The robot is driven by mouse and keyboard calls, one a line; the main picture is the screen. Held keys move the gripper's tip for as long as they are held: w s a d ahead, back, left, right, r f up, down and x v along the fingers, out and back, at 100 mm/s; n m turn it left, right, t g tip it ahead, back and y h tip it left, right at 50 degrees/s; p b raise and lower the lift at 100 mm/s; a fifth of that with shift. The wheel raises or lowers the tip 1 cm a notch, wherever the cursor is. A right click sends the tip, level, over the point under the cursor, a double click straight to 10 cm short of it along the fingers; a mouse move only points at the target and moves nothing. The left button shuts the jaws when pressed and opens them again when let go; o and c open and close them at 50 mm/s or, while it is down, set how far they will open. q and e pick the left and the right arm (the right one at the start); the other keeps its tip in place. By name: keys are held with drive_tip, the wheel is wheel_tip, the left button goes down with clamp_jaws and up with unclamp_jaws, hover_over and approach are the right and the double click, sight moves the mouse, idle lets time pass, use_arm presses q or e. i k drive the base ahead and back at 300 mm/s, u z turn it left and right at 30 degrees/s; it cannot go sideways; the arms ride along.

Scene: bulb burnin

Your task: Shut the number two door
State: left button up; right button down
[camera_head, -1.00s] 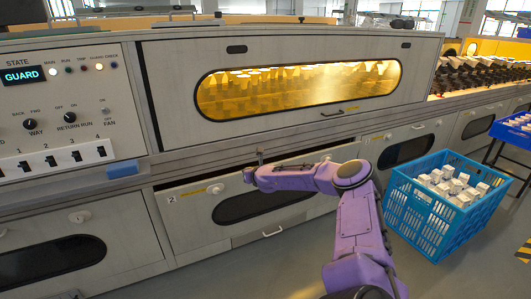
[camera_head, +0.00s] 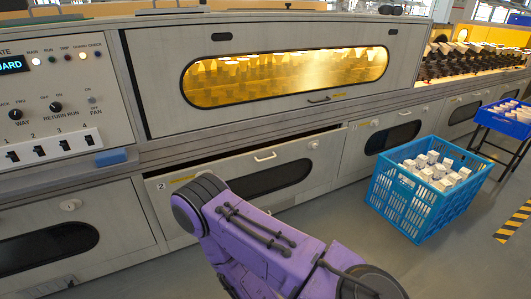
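The number two door (camera_head: 328,163) is the low grey panel with a "2" label (camera_head: 160,186) at its upper left, a dark window and a light handle (camera_head: 265,158) near its top edge. A dark gap runs along its top edge, so the door seems to lean slightly outward. My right arm, purple, comes in from the bottom right and covers the door's lower left part. Its dark ringed end lies in front of the door, near the label. The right gripper's fingers do not show, and I cannot tell whether the arm touches the door. My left gripper is out of view.
A blue crate (camera_head: 405,210) of white boxes stands on the floor to the right of door two. A blue table (camera_head: 482,116) is behind it, by the row of other doors. The control panel (camera_head: 60,80) is at the upper left. Floor between crate and arm looks clear.

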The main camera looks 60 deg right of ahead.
sight(262, 177)
drive_tip(key=z, duration=0.55)
drive_tip(key=k, duration=1.2)
drive_tip(key=z, duration=1.2)
drive_tip(key=i, duration=1.6)
drive_tip(key=u, duration=0.85)
drive_tip(key=i, duration=0.35)
drive_tip(key=u, duration=0.4)
